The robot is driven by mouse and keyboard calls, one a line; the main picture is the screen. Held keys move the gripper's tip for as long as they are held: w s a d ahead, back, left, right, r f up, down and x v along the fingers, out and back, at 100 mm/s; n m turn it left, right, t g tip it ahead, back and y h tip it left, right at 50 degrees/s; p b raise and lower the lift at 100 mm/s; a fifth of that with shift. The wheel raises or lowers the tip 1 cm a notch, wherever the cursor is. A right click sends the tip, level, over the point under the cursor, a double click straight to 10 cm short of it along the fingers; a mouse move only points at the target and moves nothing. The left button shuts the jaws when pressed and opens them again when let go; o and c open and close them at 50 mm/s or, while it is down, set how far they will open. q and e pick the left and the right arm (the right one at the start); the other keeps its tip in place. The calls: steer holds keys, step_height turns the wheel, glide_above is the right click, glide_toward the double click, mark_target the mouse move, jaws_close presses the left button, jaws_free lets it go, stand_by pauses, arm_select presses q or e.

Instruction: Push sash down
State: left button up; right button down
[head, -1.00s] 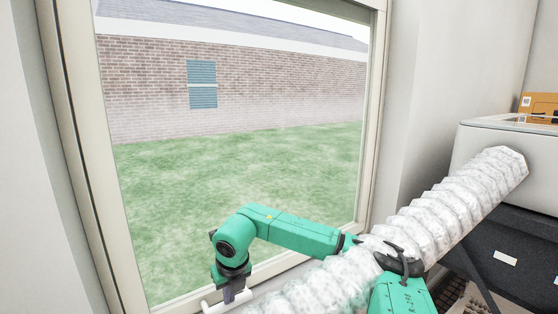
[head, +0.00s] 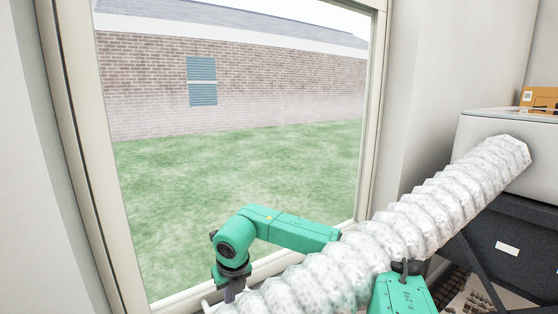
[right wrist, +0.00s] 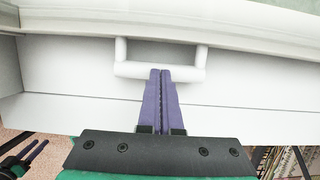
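The window sash (head: 115,190) has a cream frame around a large pane. Its white bar handle (right wrist: 190,73) stands out from the bottom rail (right wrist: 255,95) in the right wrist view. In the head view the right gripper (head: 232,296) points down at the sash's lower edge, by the handle. In the right wrist view its purple fingers (right wrist: 160,72) are together, with the tips over the middle of the bar. I cannot tell whether they touch it. What seems to be my left gripper (right wrist: 30,155) shows small at lower left; its opening is unclear.
A thick white ribbed hose (head: 410,215) runs from a grey unit (head: 485,130) down to the front, across part of my right arm. A cardboard box (head: 538,98) sits on the unit. A brick building (head: 140,80) and grass lie outside the glass.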

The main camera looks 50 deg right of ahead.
steer(key=shift+f, duration=0.35)
steer(key=shift+s+r+p, duration=0.2)
steer(key=shift+r+p, duration=0.15)
steer(key=shift+r, duration=0.2)
steer(key=s+a+r+p, duration=0.1)
steer(key=s+r+p, duration=0.1)
steer(key=r, duration=0.3)
steer(key=shift+s, duration=0.65)
steer(key=shift+a, duration=0.1)
